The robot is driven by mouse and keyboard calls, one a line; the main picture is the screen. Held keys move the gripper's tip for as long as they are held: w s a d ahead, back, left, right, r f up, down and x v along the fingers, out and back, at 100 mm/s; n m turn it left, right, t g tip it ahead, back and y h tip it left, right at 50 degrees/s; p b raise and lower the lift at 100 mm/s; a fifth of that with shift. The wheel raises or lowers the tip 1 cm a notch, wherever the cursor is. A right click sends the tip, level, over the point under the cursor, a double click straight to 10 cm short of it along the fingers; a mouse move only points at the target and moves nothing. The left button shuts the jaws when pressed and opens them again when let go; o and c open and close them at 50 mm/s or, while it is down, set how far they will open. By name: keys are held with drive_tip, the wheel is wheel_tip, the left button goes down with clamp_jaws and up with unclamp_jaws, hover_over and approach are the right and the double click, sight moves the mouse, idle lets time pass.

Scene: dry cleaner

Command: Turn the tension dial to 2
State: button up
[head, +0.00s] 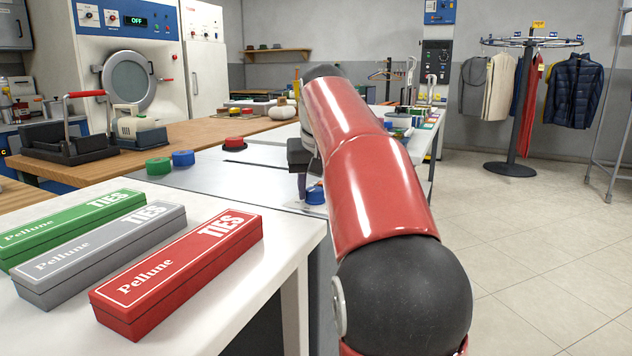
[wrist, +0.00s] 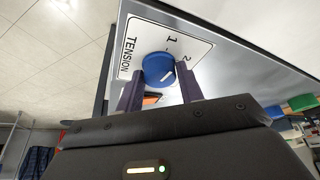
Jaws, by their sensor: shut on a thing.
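The tension dial is a round blue knob (wrist: 158,69) with a white pointer line, on a white label plate (wrist: 137,33) printed TENSION, 1 and 2. In the wrist view the line slants up and right, roughly toward the 2; its exact alignment is hard to tell. My gripper (wrist: 160,88) is shut on the dial, a dark finger at either side. In the head view the blue dial (head: 315,196) shows low beside my red arm, which hides much of the gripper and the plate.
Green (head: 158,166), blue (head: 183,158) and red (head: 235,143) round pieces sit on the grey worktop to the left. Green, grey and red tie boxes (head: 180,272) lie on the near white table. Open tiled floor (head: 530,240) lies to the right, with a garment rack (head: 511,168) beyond.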

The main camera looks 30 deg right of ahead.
drive_tip(key=m+h+p, duration=0.1)
drive_tip(key=m+p, duration=0.1)
drive_tip(key=m+g+p, duration=0.1)
drive_tip(key=m+p, duration=0.1)
drive_tip(key=m, duration=0.1)
drive_tip(key=shift+w+a+r+h, duration=0.1)
drive_tip(key=shift+a+r+h, duration=0.1)
drive_tip(key=shift+h, duration=0.2)
drive_tip(key=shift+w+f+m+g+h+p, duration=0.1)
drive_tip(key=shift+m+g+h+p, duration=0.25)
drive_tip(key=shift+m+p, duration=0.65)
drive_tip(key=shift+m+g+h+p, duration=0.15)
drive_tip(key=shift+m+g+p, duration=0.3)
drive_tip(key=shift+m, duration=0.95)
drive_tip(key=o, duration=1)
drive_tip(key=shift+f, duration=0.1)
drive_tip(key=p+v, duration=0.1)
drive_tip(key=v, duration=0.6)
drive_tip(key=shift+r, duration=0.35)
